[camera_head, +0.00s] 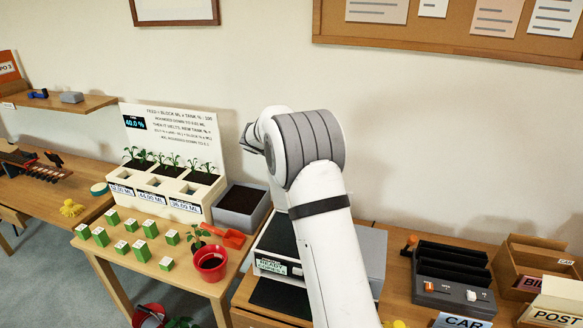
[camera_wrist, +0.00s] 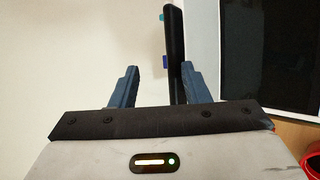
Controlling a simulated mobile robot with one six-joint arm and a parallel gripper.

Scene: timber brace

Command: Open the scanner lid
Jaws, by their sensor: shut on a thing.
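The scanner (camera_head: 375,262) is a pale grey box with a dark top and a label on its front, on the wooden desk. My arm crosses in front of it and hides much of it. In the wrist view, a white-edged dark panel (camera_wrist: 262,50), apparently the scanner's bed, shows at right. A thin black slab (camera_wrist: 174,45), apparently the scanner lid seen edge-on, stands apart from that panel. My fingers are hidden in the head view.
At left, a small table holds green blocks (camera_head: 142,250), a white planter (camera_head: 165,190), a red pot (camera_head: 210,262) and a red trowel (camera_head: 225,235). A black sorter (camera_head: 450,275) and cardboard boxes (camera_head: 530,265) stand at right.

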